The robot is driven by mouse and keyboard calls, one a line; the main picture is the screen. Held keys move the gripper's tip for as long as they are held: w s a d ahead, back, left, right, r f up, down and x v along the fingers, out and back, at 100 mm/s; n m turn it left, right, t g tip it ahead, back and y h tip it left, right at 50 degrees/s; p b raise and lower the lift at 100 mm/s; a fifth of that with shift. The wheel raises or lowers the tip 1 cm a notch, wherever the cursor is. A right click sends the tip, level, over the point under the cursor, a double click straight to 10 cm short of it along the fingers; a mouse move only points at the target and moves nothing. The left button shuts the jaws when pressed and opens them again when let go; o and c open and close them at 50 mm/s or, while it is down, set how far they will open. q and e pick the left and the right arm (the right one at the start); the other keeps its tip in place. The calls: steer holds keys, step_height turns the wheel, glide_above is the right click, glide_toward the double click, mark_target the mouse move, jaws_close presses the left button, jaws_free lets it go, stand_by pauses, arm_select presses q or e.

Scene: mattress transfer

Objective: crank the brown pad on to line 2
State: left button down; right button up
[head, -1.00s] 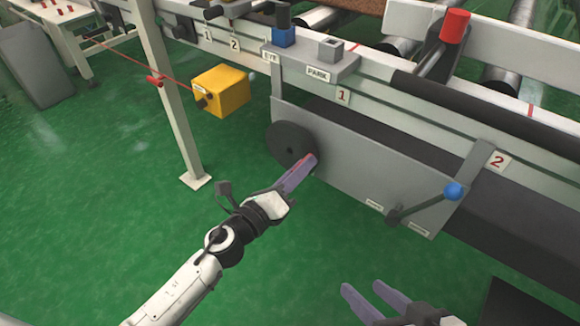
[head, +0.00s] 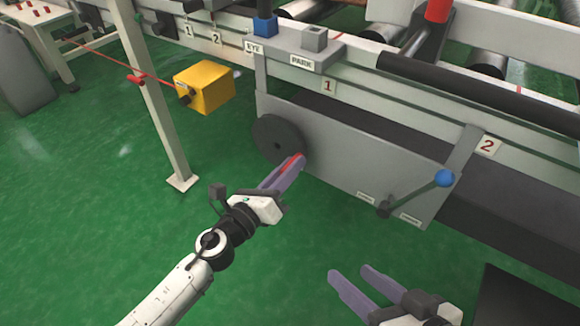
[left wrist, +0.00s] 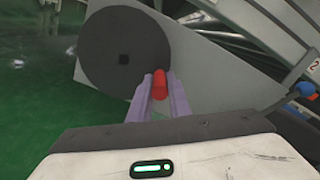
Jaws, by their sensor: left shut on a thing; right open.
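A dark round crank wheel (head: 272,139) sits at the left end of the grey housing, with a red handle (head: 291,161) near its rim. My left gripper (head: 293,167) is shut on this handle. In the left wrist view the red handle (left wrist: 160,78) is between its two fingers, at the lower right of the wheel (left wrist: 112,45). My right gripper (head: 350,280) is open and empty, low in the head view over the floor. A "2" plate (head: 487,146) and a "1" plate (head: 329,86) mark the frame rail. The brown pad cannot be made out now.
A lever with a blue knob (head: 444,178) sticks out at the housing's right end. A shelf marked EYE and PARK (head: 290,42) holds a blue block (head: 265,26). A yellow box (head: 205,87) hangs beside a white post (head: 155,110). Green floor (head: 110,220) lies open at left.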

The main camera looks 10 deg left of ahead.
arm_select(q)
steer(key=c, duration=1.6)
jaws_free()
steer(key=shift+c, duration=0.2)
steer(key=shift+s, duration=0.1)
steer(key=v, duration=1)
steer(key=shift+s+a, duration=0.1)
